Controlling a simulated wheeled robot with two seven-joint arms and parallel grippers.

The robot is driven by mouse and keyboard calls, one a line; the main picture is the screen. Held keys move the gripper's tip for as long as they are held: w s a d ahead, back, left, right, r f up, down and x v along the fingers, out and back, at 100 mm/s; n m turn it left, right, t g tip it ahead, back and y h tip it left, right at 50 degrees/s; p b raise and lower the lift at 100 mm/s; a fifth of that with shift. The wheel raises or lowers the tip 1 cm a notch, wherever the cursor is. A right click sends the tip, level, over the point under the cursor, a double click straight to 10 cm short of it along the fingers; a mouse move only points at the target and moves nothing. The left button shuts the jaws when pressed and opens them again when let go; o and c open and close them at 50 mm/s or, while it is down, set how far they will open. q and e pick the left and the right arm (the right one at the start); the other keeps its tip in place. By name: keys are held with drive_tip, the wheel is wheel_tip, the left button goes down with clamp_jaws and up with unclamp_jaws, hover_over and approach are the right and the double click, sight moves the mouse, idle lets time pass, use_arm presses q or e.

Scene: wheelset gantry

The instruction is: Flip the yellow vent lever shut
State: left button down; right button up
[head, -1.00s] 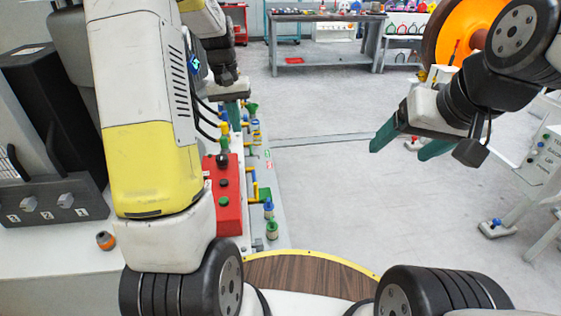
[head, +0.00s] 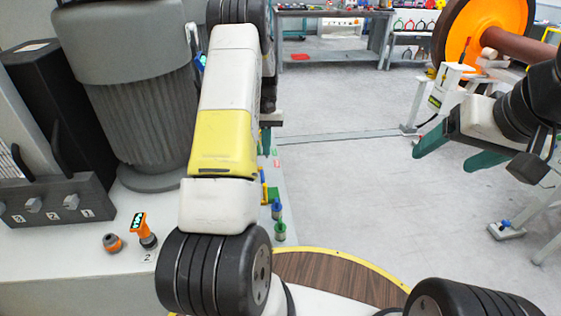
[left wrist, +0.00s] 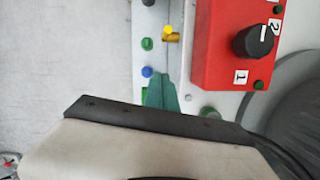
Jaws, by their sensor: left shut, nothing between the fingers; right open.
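A small yellow part (left wrist: 171,36) shows in the left wrist view beside the red box, above my left fingertips; it may be the vent lever, but its position is unclear. My left gripper (left wrist: 161,90) is shut and empty, its green fingers just below a small blue knob and apart from the yellow part. In the head view only the green finger of my left gripper (head: 265,140) shows past my arm, which hides most of the panel. My right gripper (head: 443,161) is open and empty over the floor at the right.
The red box (left wrist: 225,50) carries a black knob (left wrist: 253,41). Blue and green fittings (head: 279,220) stand along the bench edge. A large grey motor (head: 135,95) and an orange-handled valve (head: 142,230) are at left.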

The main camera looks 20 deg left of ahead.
use_arm(q)
drive_tip(key=s+d+f, duration=0.1)
drive_tip(key=s+f, duration=0.5)
drive_tip(key=f, duration=0.3)
drive_tip(key=shift+s+d+f, duration=0.15)
drive_tip(key=shift+d+f, duration=0.15)
drive_tip(key=shift+s+d+r+t+y, duration=0.2)
drive_tip(key=shift+s+t+y, duration=0.15)
drive_tip(key=shift+t, duration=0.15)
drive_tip(key=shift+s+d+t+y, duration=0.25)
drive_tip(key=shift+s+t, duration=0.15)
drive_tip(key=shift+t, duration=0.1)
drive_tip(key=shift+s+d+t+y, duration=0.2)
drive_tip(key=shift+s+t, duration=0.15)
drive_tip(key=shift+t, duration=0.15)
drive_tip(key=shift+s+d+f, duration=0.1)
drive_tip(key=shift+s+d, duration=0.15)
drive_tip(key=shift+s, duration=0.35)
drive_tip(key=shift+s+d+f, duration=0.15)
drive_tip(key=shift+s+d, duration=0.1)
drive_tip(key=shift+s, duration=0.3)
drive_tip(key=shift+s+d+f, duration=0.1)
drive_tip(key=shift+s+d, duration=0.15)
drive_tip(key=shift+s, duration=0.45)
